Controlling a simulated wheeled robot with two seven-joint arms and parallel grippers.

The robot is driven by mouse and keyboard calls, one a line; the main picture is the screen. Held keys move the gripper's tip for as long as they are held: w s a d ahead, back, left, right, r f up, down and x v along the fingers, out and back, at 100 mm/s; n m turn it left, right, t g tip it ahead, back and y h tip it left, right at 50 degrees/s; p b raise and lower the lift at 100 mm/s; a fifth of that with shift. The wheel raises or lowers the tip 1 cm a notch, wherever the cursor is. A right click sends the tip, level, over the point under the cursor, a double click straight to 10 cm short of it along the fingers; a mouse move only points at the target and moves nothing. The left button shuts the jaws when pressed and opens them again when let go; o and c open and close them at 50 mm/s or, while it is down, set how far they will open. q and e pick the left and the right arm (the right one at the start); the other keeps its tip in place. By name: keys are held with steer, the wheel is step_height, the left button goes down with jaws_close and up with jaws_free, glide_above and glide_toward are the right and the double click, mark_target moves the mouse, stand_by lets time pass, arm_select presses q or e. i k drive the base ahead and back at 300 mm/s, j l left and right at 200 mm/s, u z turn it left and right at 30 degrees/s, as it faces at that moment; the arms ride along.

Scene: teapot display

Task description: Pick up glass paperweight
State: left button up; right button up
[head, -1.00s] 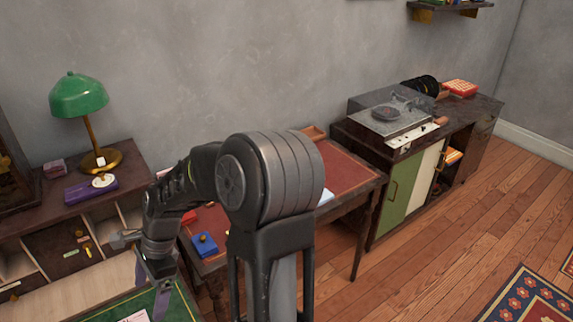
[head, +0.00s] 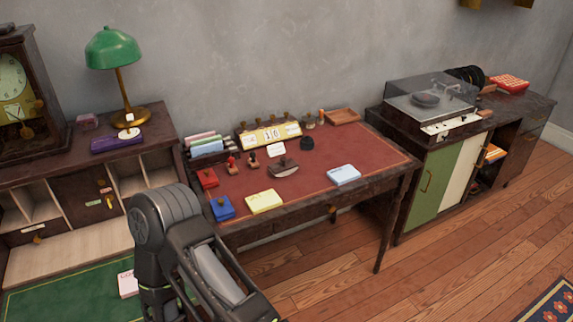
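I cannot make out a glass paperweight for certain. The red-topped desk (head: 345,150) holds small items, among them a dark round object (head: 307,143) and a small glassy jar (head: 309,121) at the back. A small white item (head: 129,134) sits at the foot of the green lamp (head: 111,48) on the left cabinet. One of my arms crosses the lower left of the view, in front of the left cabinet and the desk's near left corner. Its hand is below the picture, and neither gripper shows.
A blue box (head: 222,208), yellow notepad (head: 264,201), light blue pad (head: 344,175), stamp blotter (head: 283,167) and flip calendar (head: 269,135) stand on the desk. A record player (head: 430,97) is on the right cabinet.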

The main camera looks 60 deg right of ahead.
mark_target(307, 142)
steer(key=i, duration=0.5)
steer(key=z, duration=2.55)
